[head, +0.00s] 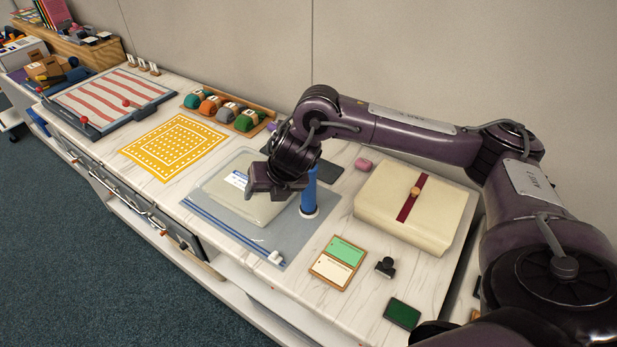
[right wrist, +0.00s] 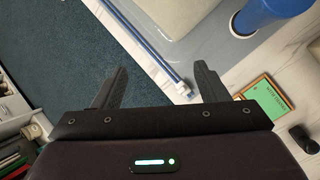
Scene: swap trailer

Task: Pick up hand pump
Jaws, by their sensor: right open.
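The hand pump (head: 310,194) is a blue upright cylinder with a white base. It stands at the right edge of a clear zip bag (head: 212,208) on the counter. In the right wrist view the blue pump (right wrist: 262,12) shows at the top right, outside the jaws. My right gripper (head: 262,190) is open and empty, above the bag and just left of the pump in the head view. In the right wrist view its two fingers (right wrist: 158,88) are spread with floor and the counter edge between them. My left gripper is not in view.
A cream box with a red band (head: 372,208) stands right of the pump. A green and cream card set (head: 338,262), a black stamp (head: 385,267) and a green pad (head: 402,314) lie in front. Yarn balls (head: 229,112) sit in a tray behind. A yellow mat (head: 172,146) lies left.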

